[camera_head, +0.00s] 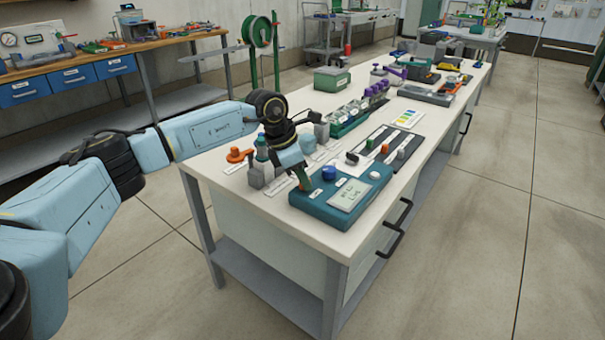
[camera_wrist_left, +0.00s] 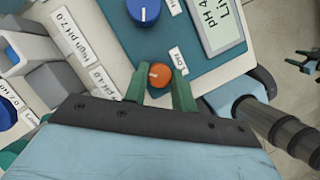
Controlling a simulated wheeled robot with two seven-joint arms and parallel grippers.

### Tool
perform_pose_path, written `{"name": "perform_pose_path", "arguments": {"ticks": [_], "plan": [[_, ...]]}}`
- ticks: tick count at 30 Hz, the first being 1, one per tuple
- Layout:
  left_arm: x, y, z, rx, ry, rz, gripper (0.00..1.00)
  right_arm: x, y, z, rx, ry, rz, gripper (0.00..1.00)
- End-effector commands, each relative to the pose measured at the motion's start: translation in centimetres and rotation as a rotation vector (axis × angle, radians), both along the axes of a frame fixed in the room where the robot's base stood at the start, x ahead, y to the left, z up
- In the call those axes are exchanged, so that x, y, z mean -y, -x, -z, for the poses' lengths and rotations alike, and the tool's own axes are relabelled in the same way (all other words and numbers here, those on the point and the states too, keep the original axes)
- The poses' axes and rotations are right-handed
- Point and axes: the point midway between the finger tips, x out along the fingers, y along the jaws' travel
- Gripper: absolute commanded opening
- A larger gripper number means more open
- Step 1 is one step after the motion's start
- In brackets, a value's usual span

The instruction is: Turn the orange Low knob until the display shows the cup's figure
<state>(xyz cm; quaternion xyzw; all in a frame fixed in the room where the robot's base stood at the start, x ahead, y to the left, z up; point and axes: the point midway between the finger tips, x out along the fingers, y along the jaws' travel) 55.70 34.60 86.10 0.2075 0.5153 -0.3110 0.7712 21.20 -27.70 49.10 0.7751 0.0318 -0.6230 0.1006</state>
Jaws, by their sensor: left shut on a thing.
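The orange Low knob (camera_wrist_left: 159,75) sits on the teal meter box (camera_head: 318,209). My left gripper (camera_wrist_left: 160,73) has its green fingers on both sides of the knob, shut on it. In the head view my left gripper (camera_head: 304,183) reaches down to the box's left end and hides the knob. The display (camera_head: 350,194) is tilted and too small to read there. In the left wrist view the display (camera_wrist_left: 222,25) is cut off and starts with "pH 4". A grey cup holder (camera_wrist_left: 54,82) stands beside labels "High pH 7.0" and "pH 4.0".
A blue knob (camera_wrist_left: 143,11) is close to the orange one on the same box. A black tray (camera_head: 385,145) with small blocks lies behind the box. A dark green pronged part (camera_wrist_left: 302,62), perhaps my right gripper, shows at the wrist view's right edge.

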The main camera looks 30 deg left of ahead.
Motion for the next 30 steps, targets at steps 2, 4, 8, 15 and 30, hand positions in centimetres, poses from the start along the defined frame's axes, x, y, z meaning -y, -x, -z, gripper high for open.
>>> {"name": "perform_pose_path", "arguments": {"ticks": [2,4,8,15,30], "plan": [[-0.01,-0.02,-0.04,0.0,0.0,0.007,0.03,0.07,0.02,0.06,-0.001,0.001,0.0,0.49],[-0.03,-0.02,-0.04,0.0,0.0,0.011,0.03,0.09,0.05,0.12,-0.001,0.001,0.0,0.49],[-0.03,-0.01,-0.03,0.0,0.0,0.012,0.03,0.09,0.06,0.13,-0.002,0.001,0.0,0.49],[-0.03,-0.01,-0.04,0.0,0.0,0.011,0.34,0.08,0.05,0.13,-0.001,0.001,0.0,0.49],[-0.27,0.18,-0.83,0.001,-0.001,0.009,0.48,0.07,-0.02,-0.1,0.004,0.0,0.0,0.49]]}}
